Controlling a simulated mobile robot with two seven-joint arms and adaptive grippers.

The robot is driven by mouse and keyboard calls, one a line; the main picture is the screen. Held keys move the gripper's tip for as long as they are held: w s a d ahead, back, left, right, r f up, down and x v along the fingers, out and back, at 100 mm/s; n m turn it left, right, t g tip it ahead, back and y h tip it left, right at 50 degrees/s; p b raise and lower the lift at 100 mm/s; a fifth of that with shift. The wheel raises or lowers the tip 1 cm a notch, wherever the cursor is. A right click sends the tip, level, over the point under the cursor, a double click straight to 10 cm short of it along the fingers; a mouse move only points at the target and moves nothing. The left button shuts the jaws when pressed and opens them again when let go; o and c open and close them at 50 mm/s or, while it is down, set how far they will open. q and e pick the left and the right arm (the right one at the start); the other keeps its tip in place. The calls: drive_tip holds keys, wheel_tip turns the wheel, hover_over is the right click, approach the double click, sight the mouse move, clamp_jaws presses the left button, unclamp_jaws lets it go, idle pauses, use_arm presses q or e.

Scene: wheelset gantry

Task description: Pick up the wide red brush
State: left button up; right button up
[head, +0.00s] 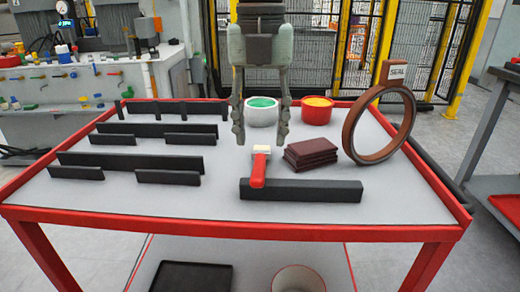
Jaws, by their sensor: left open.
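The wide red brush (258,171) lies on the grey table top, its red handle towards the front and its pale bristle end towards the back. The handle's front end overlaps a black bar (315,190); I cannot tell whether it rests on it. My left gripper (260,132) comes down from the top of the head view, pointing downward. Its two fingers are spread apart, empty, and appear above and behind the brush. My right gripper is not in view.
Behind the brush stand a white pot with green contents (262,112) and a red pot with yellow contents (317,111). Dark red blocks (310,153) and a large brown ring (352,138) stand to the right. Black bars (130,163) fill the left side. The red-rimmed table (120,219) is clear at front.

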sight(259, 165)
use_arm(q)
drive_tip(key=f, duration=0.2)
drive_tip(key=shift+s+a+f, duration=0.1)
drive_tip(key=shift+s+f, duration=0.25)
drive_tip(key=shift+f, duration=0.05)
wheel_tip(259, 165, down, 4)
drive_tip(key=shift+r+p, duration=0.15)
drive_tip(key=shift+p, duration=0.2)
drive_tip(key=shift+f, duration=0.25)
drive_tip(key=shift+w, duration=0.1)
clamp_jaws()
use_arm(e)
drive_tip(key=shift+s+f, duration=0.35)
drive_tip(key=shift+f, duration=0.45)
